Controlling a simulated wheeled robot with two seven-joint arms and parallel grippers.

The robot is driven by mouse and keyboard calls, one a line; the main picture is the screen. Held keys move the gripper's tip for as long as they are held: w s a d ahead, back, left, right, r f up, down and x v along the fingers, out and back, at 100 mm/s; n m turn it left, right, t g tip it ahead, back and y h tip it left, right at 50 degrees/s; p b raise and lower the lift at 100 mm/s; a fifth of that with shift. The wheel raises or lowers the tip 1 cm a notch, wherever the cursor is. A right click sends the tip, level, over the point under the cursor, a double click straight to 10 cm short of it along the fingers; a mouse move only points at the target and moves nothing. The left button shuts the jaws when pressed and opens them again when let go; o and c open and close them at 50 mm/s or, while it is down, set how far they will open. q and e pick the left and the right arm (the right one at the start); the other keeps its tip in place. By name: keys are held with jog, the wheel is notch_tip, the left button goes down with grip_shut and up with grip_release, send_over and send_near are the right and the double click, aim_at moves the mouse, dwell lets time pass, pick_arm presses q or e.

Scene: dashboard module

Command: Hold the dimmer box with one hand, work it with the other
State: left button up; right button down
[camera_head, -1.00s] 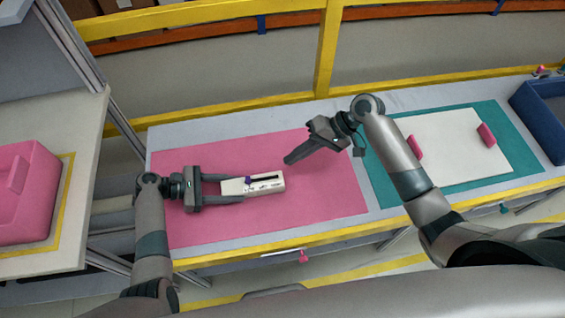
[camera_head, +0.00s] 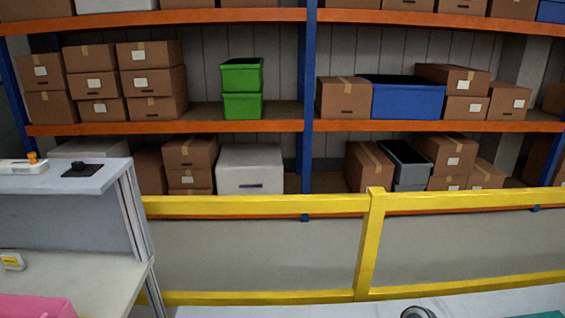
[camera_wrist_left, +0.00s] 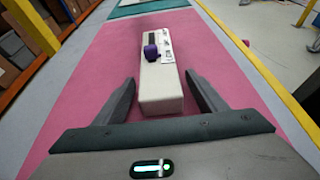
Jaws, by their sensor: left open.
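The dimmer box is a long white block (camera_wrist_left: 162,88) with a purple knob (camera_wrist_left: 151,53) and a dark slot on top. It lies on the pink mat (camera_wrist_left: 95,70) in the left wrist view. My left gripper (camera_wrist_left: 160,78) is open, with one finger on each side of the box's near end. Gaps show between the fingers and the box. The head view is raised to the shelves and shows neither the box nor either gripper. My right gripper is not in view.
In the head view, a yellow rail (camera_head: 370,245) runs before shelves of cardboard boxes (camera_head: 160,80). A grey ledge (camera_head: 65,180) at left holds a white device with an orange knob (camera_head: 32,157) and a small black part (camera_head: 83,170).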

pick_arm(q)
jog(key=shift+a, duration=0.1)
jog(key=v, duration=1.1)
jog(key=shift+a+r, duration=0.15)
jog(key=shift+a, duration=0.25)
